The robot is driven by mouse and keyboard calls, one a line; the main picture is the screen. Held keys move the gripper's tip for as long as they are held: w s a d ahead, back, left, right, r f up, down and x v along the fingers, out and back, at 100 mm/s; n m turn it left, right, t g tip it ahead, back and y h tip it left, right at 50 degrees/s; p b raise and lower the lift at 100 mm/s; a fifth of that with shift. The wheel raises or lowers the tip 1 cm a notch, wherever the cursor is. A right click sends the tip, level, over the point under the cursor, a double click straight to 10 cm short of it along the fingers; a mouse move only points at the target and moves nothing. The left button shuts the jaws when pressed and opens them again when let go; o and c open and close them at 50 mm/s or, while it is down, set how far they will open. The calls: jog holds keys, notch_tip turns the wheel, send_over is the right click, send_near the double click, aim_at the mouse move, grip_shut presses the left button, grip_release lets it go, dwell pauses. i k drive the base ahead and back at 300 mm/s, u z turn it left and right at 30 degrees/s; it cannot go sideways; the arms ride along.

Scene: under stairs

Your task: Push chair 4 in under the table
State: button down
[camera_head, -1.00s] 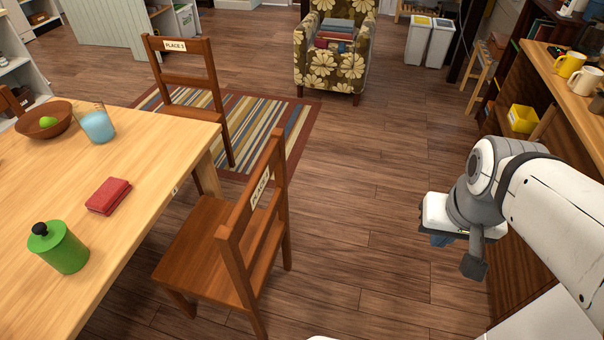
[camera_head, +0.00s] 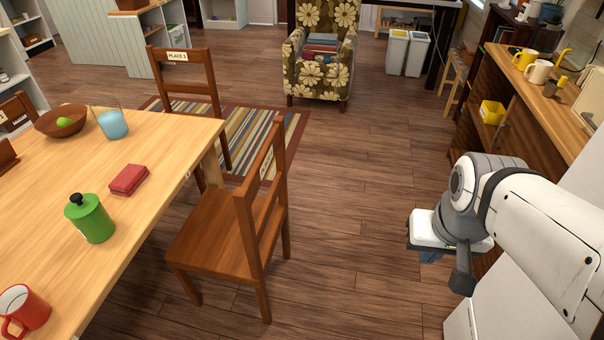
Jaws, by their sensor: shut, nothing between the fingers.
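The near wooden chair (camera_head: 225,235) stands on the floor at the right long side of the table (camera_head: 150,205). Another chair labelled PLACE 3 (camera_head: 178,57) stands at the table's far end. My gripper (camera_head: 432,255) is shut and empty, pointing down, well right of the near chair and apart from it.
A green canister (camera_head: 90,218), red mug (camera_head: 22,310), red block (camera_head: 129,180), glass (camera_head: 111,124) and bowl (camera_head: 62,120) are on the table. A floral armchair (camera_head: 322,60) stands at the back. A wooden shelf (camera_head: 530,90) lines the right. Floor between chair and shelf is clear.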

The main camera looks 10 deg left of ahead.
aim_at(232, 236)
jog(key=u, duration=0.15)
jog(key=i, duration=0.85)
jog(key=z, duration=0.05)
